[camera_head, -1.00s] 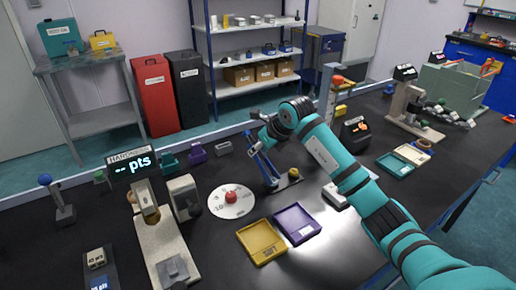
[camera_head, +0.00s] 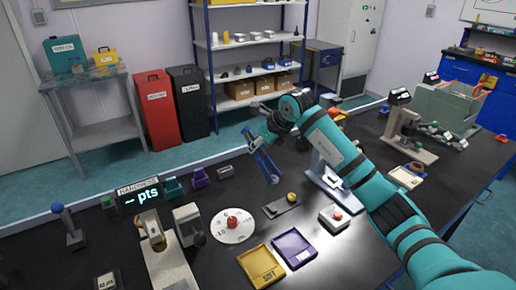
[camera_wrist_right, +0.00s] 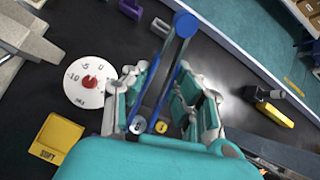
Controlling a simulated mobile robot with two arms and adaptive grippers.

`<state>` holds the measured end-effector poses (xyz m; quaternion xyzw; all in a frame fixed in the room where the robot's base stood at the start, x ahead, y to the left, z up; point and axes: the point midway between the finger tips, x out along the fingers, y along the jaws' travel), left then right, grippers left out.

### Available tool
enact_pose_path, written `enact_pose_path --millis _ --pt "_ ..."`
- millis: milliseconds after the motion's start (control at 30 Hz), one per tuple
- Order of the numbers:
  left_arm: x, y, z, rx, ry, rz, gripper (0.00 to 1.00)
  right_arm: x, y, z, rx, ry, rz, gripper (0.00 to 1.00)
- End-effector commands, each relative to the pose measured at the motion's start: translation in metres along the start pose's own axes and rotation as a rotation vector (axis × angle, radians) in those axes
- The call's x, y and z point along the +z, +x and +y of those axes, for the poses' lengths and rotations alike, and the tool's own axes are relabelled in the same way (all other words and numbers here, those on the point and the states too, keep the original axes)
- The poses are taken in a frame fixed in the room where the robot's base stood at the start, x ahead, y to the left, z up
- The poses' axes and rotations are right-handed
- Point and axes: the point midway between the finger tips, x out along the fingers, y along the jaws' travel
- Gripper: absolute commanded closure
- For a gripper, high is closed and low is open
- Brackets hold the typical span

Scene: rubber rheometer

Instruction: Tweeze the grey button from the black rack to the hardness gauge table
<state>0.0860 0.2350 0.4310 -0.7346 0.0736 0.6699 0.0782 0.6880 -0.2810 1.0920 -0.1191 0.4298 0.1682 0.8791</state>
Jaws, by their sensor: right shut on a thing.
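My right gripper (camera_head: 270,109) is shut on blue tweezers (camera_head: 262,160), which hang tips down over the table; the tweezers also show in the right wrist view (camera_wrist_right: 178,52). The black rack (camera_head: 278,207) lies below them on the table, with a yellow button (camera_head: 291,197) at its right end. In the wrist view the grey button (camera_wrist_right: 138,127) shows near the tweezer tips, beside the yellow button (camera_wrist_right: 160,127). I cannot tell whether the tips pinch it. The hardness gauge (camera_head: 140,194) reads "-- pts" and stands at left on a pale base (camera_head: 168,270). My left gripper is out of view.
A white dial disc (camera_head: 233,232) with a red knob lies between the gauge and the rack. Yellow (camera_head: 262,266) and purple (camera_head: 294,249) trays lie in front of it. A scale with a red button (camera_head: 335,217) stands right of the rack.

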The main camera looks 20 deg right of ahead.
Motion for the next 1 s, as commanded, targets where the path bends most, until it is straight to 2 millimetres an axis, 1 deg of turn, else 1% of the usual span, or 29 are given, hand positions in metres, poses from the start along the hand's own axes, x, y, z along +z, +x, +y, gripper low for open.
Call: enact_pose_path --millis 67,400,467,567,667,767,867,1000 --pt "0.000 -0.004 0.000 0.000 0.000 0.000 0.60 0.004 -0.005 0.000 0.000 0.000 0.000 1.00" --pt "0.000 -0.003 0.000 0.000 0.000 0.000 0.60 0.003 -0.005 0.000 -0.001 0.000 0.000 1.00" --pt "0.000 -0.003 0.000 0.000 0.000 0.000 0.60 0.004 -0.007 0.002 -0.002 0.001 -0.001 1.00" --pt "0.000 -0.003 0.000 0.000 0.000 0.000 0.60 0.007 -0.015 0.011 -0.010 0.008 -0.002 1.00" --pt "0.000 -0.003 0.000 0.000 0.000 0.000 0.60 0.009 -0.030 0.028 -0.026 0.024 -0.002 1.00" --pt "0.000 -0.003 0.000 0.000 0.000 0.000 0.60 0.010 -0.051 0.051 -0.050 0.053 -0.001 1.00" --pt "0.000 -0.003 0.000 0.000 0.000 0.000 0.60 0.004 -0.072 0.076 -0.078 0.089 0.003 1.00" --pt "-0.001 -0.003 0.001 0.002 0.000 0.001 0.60 -0.009 -0.101 0.108 -0.122 0.148 0.008 1.00"
